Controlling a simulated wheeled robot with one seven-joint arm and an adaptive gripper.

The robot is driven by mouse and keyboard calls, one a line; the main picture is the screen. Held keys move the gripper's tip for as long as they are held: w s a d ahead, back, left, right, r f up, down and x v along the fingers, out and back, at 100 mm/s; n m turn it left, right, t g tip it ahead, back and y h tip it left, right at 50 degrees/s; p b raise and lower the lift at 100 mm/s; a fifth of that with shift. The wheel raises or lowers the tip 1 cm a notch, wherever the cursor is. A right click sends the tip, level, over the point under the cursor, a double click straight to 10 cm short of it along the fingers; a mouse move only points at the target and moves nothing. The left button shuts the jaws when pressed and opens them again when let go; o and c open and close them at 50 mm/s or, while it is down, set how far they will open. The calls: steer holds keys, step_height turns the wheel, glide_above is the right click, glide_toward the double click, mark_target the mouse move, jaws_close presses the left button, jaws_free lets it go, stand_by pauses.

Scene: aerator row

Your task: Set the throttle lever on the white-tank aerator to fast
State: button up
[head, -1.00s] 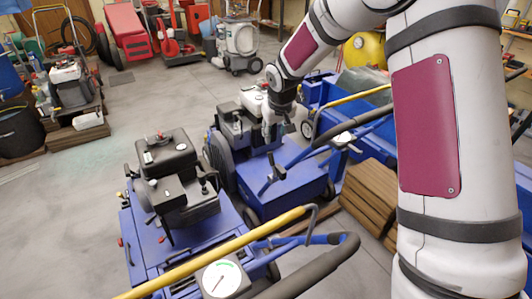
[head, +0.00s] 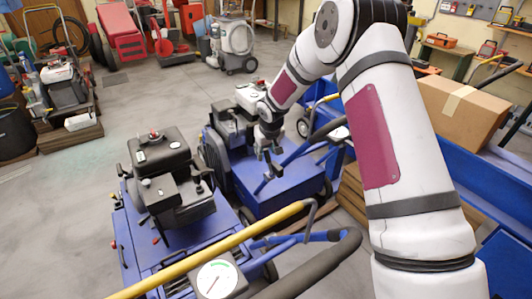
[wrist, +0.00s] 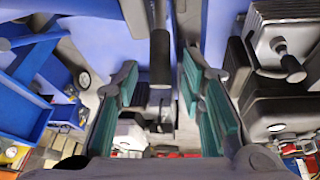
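The white-tank aerator is the blue machine (head: 285,190) in the middle of the head view, with a white tank (head: 250,97) on its black engine. My gripper (head: 268,155) is over this machine's blue deck, beside the engine. In the wrist view my gripper (wrist: 158,80) is open, its teal-padded fingers spread. A dark lever with a thick black grip (wrist: 160,58) shows between the fingers, apart from both pads. I cannot tell for sure that it is the throttle lever. Any fast or slow marking is not readable.
A second blue aerator with a black engine (head: 165,175) stands at the front left. Its yellow bar (head: 225,245) and gauge (head: 217,280) cross the foreground. A cardboard box (head: 465,105) sits at the right. Grey floor is free at left.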

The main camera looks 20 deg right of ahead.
steer(key=shift+w+f, duration=0.15)
steer(key=shift+f, duration=0.2)
steer(key=shift+c, duration=0.2)
jaws_close()
steer(key=shift+b, duration=0.3)
steer(key=shift+s+d+r+t+b, duration=0.1)
steer(key=shift+s+d+t+b, duration=0.1)
steer(key=shift+s+t+b, duration=0.55)
steer(key=t+b, duration=0.1)
steer(key=b, duration=0.2)
steer(key=s+t+y+b, duration=0.1)
steer(key=t+b, duration=0.1)
steer(key=b, duration=0.1)
steer(key=s+d+t+b, duration=0.1)
steer(key=b, duration=0.2)
steer(key=shift+s+r+m+t+y, duration=0.15)
steer(key=shift+s+m+t+y, duration=0.15)
steer(key=shift+y, duration=0.1)
